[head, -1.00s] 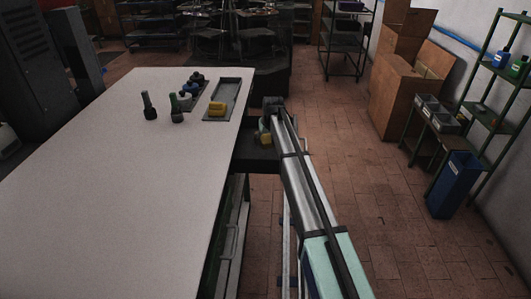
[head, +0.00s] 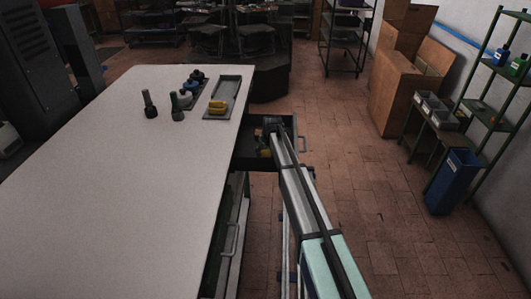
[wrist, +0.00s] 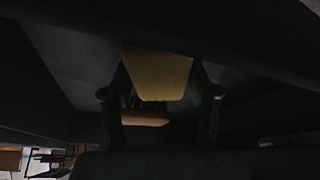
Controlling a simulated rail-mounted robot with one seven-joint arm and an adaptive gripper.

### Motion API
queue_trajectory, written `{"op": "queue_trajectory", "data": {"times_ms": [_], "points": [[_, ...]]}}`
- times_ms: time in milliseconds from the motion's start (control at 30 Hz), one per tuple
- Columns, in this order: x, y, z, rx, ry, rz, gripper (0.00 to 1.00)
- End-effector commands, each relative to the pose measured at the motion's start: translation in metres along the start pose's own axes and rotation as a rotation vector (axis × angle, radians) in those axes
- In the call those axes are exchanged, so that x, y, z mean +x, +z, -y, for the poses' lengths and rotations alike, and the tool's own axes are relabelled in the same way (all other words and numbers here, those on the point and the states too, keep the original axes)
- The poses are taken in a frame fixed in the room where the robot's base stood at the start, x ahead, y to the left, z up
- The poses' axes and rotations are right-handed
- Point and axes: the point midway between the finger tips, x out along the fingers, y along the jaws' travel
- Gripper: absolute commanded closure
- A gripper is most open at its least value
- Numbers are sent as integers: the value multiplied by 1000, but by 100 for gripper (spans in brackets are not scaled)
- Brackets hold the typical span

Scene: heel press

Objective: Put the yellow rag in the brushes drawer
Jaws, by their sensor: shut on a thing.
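The yellow rag (wrist: 157,74) is between the two fingers of my gripper (wrist: 158,92) in the wrist view, and the gripper is shut on it. In the head view the rag (head: 265,152) is a small yellow patch at the end of my arm, low in the open dark drawer (head: 245,152) at the table's right side. My gripper is mostly hidden there by the arm. A tan-orange piece (wrist: 145,118) lies below the rag in the wrist view; it may be a brush part. I cannot tell whether the rag touches the drawer floor.
The white table (head: 110,190) fills the left. A grey tray (head: 232,92) near its right edge holds a yellow item (head: 217,106). Several dark and green bottle-like things (head: 178,108) stand beside it.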

Motion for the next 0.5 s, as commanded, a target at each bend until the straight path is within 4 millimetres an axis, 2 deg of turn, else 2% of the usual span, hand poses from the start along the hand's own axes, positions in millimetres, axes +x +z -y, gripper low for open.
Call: {"op": "queue_trajectory", "data": {"times_ms": [167,200,233,267,500], "points": [[4,2,0,0,0,1,75],[3,1,0,0,0,0,30],[3,1,0,0,0,1,19],[3,1,0,0,0,1,16],[3,1,0,0,0,1,16]]}}
